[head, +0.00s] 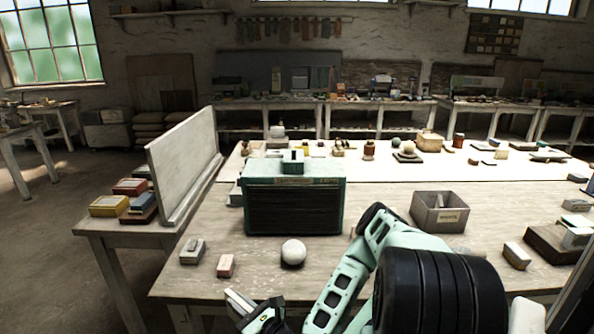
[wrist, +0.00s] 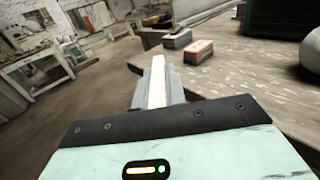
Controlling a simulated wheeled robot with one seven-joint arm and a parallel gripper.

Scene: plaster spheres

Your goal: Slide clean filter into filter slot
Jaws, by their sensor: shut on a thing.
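My gripper (head: 240,302) is low at the table's front edge, left of centre in the head view. It is shut on a thin white piece, seen nearly edge-on, which looks like the clean filter (wrist: 157,84). Grey fingers flank it in the wrist view. A teal box (head: 341,207) with a dark louvred front stands on the table, beyond and above my gripper in the picture. It has a small raised block on top; I cannot make out the filter slot itself. The filter is apart from the box.
A white plaster sphere (head: 293,252) sits in front of the box. A pinkish block (head: 226,265) and a grey block (head: 192,251) lie to its left. A grey open bin (head: 440,213) stands to the right. An upright pale board (head: 184,165) stands at the left.

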